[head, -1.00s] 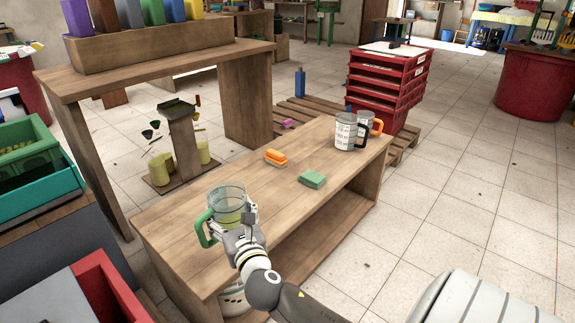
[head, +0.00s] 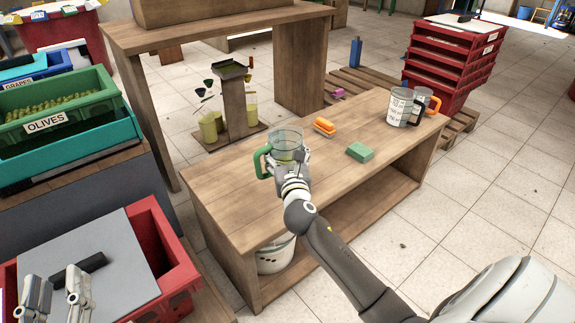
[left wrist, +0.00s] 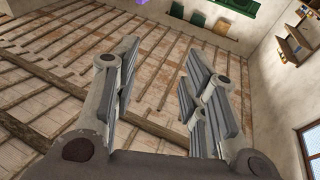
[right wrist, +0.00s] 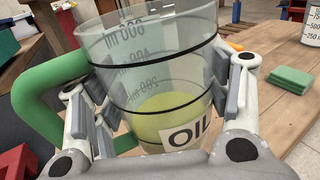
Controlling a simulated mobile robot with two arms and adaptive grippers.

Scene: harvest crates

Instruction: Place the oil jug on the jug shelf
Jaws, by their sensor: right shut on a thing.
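The oil jug (head: 286,141) is a clear measuring jug with a green handle, black marks and yellow-green oil. It is upright over the left part of a low wooden bench shelf (head: 225,185); I cannot tell if it touches the top. My right gripper (head: 292,168) is shut on the jug. In the right wrist view the fingers (right wrist: 168,100) grip both sides of the jug (right wrist: 150,70), with its OIL label facing me. My left gripper (head: 55,292) is open and empty at the bottom left. Its spread fingers (left wrist: 158,85) show in the left wrist view.
Two measuring jugs, one with a black handle (head: 400,108) and one with an orange handle (head: 430,101), stand at the bench's right end. An orange brush (head: 324,126) and a green sponge (head: 360,152) lie between. A white bucket (head: 275,258) sits underneath. A red crate (head: 170,240) stands left.

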